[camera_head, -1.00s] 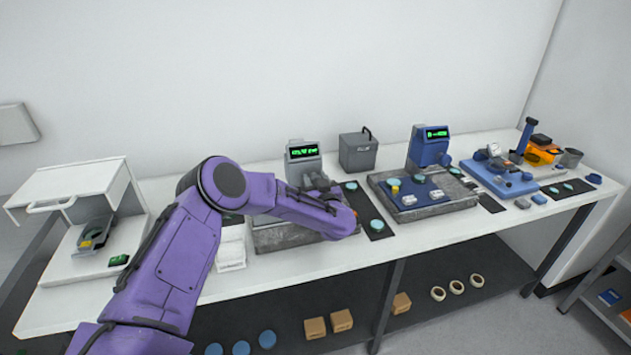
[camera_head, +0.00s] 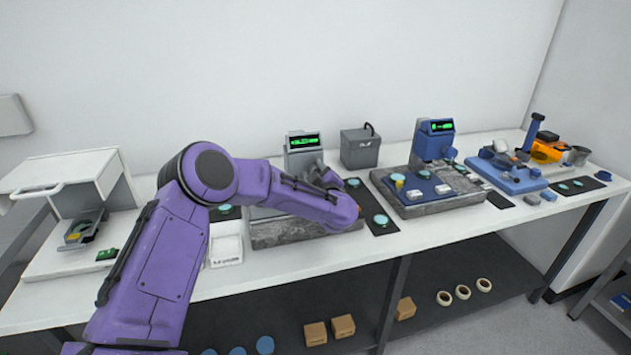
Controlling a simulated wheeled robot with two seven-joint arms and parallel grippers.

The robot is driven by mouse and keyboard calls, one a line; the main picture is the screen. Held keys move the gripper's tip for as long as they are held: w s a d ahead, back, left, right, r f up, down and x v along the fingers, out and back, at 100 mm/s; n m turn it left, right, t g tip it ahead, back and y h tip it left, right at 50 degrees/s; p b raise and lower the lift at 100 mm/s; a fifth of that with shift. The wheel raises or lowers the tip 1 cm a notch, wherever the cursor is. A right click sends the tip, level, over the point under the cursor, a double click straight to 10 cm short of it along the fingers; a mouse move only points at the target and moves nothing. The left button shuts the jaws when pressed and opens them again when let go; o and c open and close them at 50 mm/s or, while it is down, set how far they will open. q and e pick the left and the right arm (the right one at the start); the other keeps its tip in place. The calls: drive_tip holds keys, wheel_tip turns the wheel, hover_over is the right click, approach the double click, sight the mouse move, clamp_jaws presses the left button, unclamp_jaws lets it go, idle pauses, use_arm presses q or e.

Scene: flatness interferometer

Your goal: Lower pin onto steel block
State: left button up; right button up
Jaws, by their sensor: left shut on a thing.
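My left arm, purple, reaches in from the left and bends over the granite plate (camera_head: 275,236) of the grey display instrument (camera_head: 303,146). My left gripper (camera_head: 330,179) is by the foot of that instrument, mostly hidden behind my forearm. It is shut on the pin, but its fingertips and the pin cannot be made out. A steel block cannot be picked out; my forearm covers much of the plate. My right gripper is not in view.
A dark mat with teal discs (camera_head: 381,220) lies just right of my forearm. Beyond it stands a blue display instrument (camera_head: 435,140) on granite. A grey box (camera_head: 360,148) stands behind. A white tray (camera_head: 226,246) and an open white cabinet (camera_head: 65,185) are to the left.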

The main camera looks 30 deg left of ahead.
use_arm(q)
drive_tip(key=n+b, duration=0.3)
drive_tip(key=b, duration=0.1)
drive_tip(key=n+b, duration=0.3)
drive_tip(key=n, duration=0.1)
drive_tip(key=f+n+b, duration=0.1)
drive_tip(key=n+b, duration=0.2)
drive_tip(key=b, duration=0.1)
drive_tip(key=shift+n+b, duration=0.3)
drive_tip(key=shift+b, duration=0.05)
drive_tip(key=shift+r+n+b, duration=0.25)
drive_tip(key=shift+n+b, duration=0.75)
drive_tip(key=shift+b, duration=0.1)
drive_tip(key=shift+r, duration=0.1)
drive_tip(key=o, duration=1)
drive_tip(key=b+v, duration=0.2)
drive_tip(key=v, duration=0.8)
drive_tip(key=shift+s+d, duration=0.15)
drive_tip(key=shift+s, duration=0.05)
